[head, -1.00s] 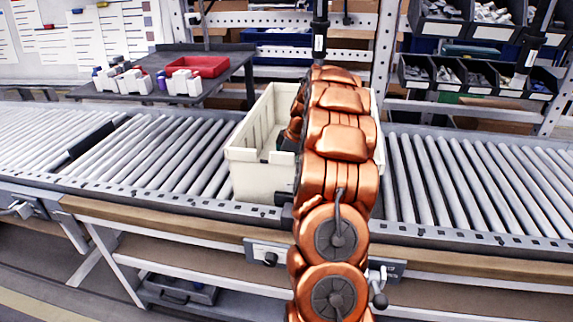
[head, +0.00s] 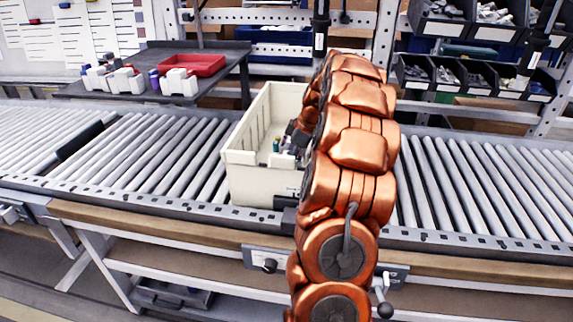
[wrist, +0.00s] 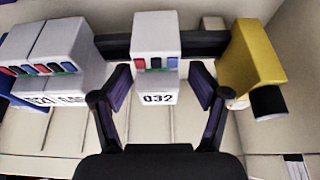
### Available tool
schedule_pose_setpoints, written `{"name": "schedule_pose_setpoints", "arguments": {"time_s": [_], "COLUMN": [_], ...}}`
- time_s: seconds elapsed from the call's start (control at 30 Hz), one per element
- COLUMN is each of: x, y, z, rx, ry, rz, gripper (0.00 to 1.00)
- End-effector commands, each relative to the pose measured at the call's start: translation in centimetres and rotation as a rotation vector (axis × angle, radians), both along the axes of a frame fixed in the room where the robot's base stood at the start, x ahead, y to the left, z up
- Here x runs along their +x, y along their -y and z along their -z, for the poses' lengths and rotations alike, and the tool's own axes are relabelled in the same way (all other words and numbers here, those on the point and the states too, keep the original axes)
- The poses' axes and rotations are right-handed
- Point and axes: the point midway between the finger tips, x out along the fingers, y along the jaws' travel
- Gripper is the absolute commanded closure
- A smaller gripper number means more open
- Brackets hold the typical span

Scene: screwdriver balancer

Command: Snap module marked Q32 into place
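The module marked 032 or Q32 (wrist: 157,58) is white with red, green and blue marks and sits at a dark rail (wrist: 112,46) in the wrist view. I cannot tell whether it is fully seated. My gripper (wrist: 162,82) is open, with one finger on each side of this module's labelled lower part and small gaps showing. Two similar white modules (wrist: 60,45) stand side by side to the left, their labels partly hidden. In the head view my arm hides most of the gripper and the module, inside the cream crate (head: 250,172).
A yellow block (wrist: 254,55) with a black part stands at the rail, right of the module. The crate stands on a roller conveyor (head: 150,155). A dark side table (head: 200,54) behind holds a red tray (head: 190,65) and several white modules (head: 120,80).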

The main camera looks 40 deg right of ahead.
Motion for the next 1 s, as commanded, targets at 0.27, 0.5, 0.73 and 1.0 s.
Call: {"name": "schedule_pose_setpoints", "arguments": {"time_s": [0.27, 0.5, 0.73, 1.0], "x": [-1.6, -2.7, -3.0, -3.1], "y": [1.3, 1.9, 2.1, 2.1], "z": [-5.0, -7.7, -8.6, -8.7], "rx": [-0.003, -0.001, 0.000, 0.000], "ry": [0.003, 0.002, 0.000, 0.000], "rz": [0.003, 0.002, 0.001, 0.002], "gripper": [0.29, 0.29, 0.29, 0.29]}}
